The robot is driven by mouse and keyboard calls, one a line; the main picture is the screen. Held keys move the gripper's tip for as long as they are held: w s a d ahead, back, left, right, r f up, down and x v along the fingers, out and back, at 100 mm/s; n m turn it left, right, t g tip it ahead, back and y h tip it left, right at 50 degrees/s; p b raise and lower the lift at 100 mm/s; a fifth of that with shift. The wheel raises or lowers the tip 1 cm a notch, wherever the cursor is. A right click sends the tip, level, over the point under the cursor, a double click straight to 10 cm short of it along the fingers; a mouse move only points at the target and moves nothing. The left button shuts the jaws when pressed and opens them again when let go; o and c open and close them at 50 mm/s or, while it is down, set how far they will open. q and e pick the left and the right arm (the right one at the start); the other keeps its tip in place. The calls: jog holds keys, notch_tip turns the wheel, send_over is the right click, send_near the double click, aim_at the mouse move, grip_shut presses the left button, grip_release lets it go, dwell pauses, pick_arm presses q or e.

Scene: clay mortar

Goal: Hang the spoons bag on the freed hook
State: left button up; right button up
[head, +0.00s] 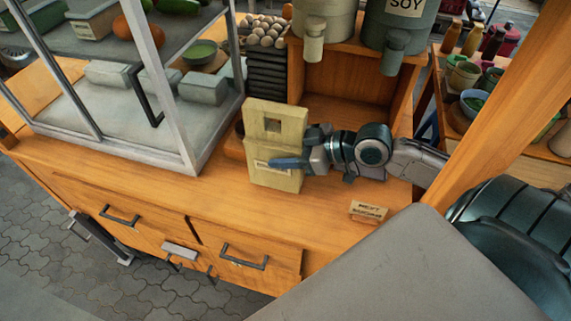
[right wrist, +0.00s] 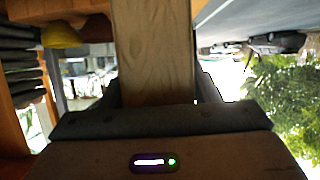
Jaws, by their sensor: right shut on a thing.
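The label is too small to read. My right gripper (head: 292,163) reaches in from the right and is shut on the bag, with one finger across its front. In the right wrist view a pale brown panel (right wrist: 153,45), which looks like the bag, runs up between the fingers. A grey bracket (head: 180,251) with dark hook-like prongs shows on the counter front. I cannot tell which hook is free. My left gripper is not in view.
A glass display case (head: 178,120) stands left of the bag. A wooden shelf (head: 345,93) with soy containers (head: 400,25) stands behind my right arm. A small sign (head: 368,211) lies to its front. The front counter strip (head: 220,203) is clear.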

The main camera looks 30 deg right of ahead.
jog(key=f+b, duration=0.2)
jog(key=f, duration=0.1)
jog(key=shift+s+f+b, duration=0.1)
jog(key=shift+s+b, duration=0.1)
jog(key=shift+b, duration=0.15)
jog(key=shift+w+f, duration=0.15)
jog(key=shift+f, duration=0.15)
jog(key=shift+w, duration=0.1)
jog(key=shift+r, duration=0.1)
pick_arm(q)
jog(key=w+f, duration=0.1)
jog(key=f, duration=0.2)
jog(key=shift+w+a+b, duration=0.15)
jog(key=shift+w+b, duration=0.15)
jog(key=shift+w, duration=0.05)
pick_arm(e)
jog(key=shift+f, duration=0.2)
jog(key=o, duration=1.3)
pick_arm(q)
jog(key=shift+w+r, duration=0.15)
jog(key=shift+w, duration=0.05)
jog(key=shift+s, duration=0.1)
